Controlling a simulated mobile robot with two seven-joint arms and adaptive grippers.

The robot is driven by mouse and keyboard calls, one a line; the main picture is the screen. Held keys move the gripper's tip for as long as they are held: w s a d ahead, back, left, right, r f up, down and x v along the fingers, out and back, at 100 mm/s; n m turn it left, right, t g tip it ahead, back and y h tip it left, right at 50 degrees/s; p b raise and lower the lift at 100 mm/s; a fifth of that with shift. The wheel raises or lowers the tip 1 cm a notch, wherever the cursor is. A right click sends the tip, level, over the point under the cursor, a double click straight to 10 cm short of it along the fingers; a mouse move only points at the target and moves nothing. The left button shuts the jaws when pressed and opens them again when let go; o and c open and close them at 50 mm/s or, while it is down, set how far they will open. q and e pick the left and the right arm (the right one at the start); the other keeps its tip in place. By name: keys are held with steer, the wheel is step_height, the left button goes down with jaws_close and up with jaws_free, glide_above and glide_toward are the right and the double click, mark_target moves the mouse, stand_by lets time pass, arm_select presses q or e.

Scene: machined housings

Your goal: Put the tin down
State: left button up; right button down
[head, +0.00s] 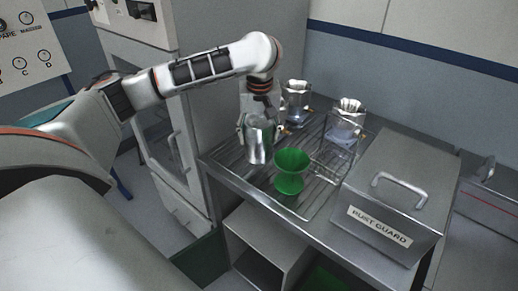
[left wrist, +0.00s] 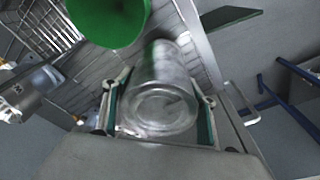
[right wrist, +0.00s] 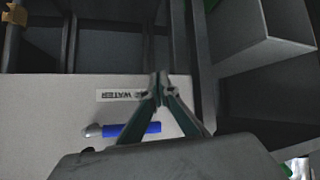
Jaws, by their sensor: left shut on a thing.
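The tin (head: 259,145) is a shiny metal cylinder at the left side of the wire-racked metal counter (head: 222,170) in the head view. My left gripper (head: 258,121) comes down on it from above and is shut around it. In the left wrist view the tin (left wrist: 165,85) lies between the two fingers of the left gripper (left wrist: 158,115), its round end towards the camera. I cannot tell whether its base touches the rack. My right gripper (right wrist: 160,82) shows only in the right wrist view, its fingertips together with nothing visible between them.
A green flared cup (head: 291,171) stands just right of the tin. Metal vessels (head: 296,101) (head: 346,120) stand behind on the counter. A WATER-labelled panel (right wrist: 75,125) with a blue handle (right wrist: 140,128) is by my right gripper.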

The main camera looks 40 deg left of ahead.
mark_target(259, 129)
arm_select(q)
steer(key=shift+f, duration=2.6)
steer(key=shift+f, duration=0.1)
steer(key=o, duration=1.7)
steer(key=shift+f, duration=0.1)
steer(key=shift+c, duration=0.2)
steer(key=shift+o, duration=0.2)
steer(key=r, duration=0.4)
steer(key=s+r, duration=0.1)
steer(key=r, duration=0.3)
steer(key=d+r, duration=0.1)
steer(key=r, duration=0.3)
steer(key=shift+s+d, duration=0.1)
steer(key=shift+s, duration=0.05)
steer(key=shift+o, duration=0.2)
steer(key=shift+s+d+f+t+y, duration=0.15)
steer(key=shift+s+f+t+y, duration=0.15)
steer(key=shift+f, duration=0.3)
steer(key=shift+s+d+f+t+y, duration=0.1)
steer(key=shift+s+f+t+y, duration=0.15)
steer(key=shift+f, duration=0.3)
steer(key=shift+s+d+f+t+y, duration=0.15)
steer(key=shift+f+t+y, duration=0.1)
steer(key=shift+f+t, duration=0.2)
steer(key=shift+w+x, duration=0.1)
steer(key=shift+x, duration=1.8)
steer(key=shift+w+x, duration=0.15)
steer(key=shift+x, duration=1.8)
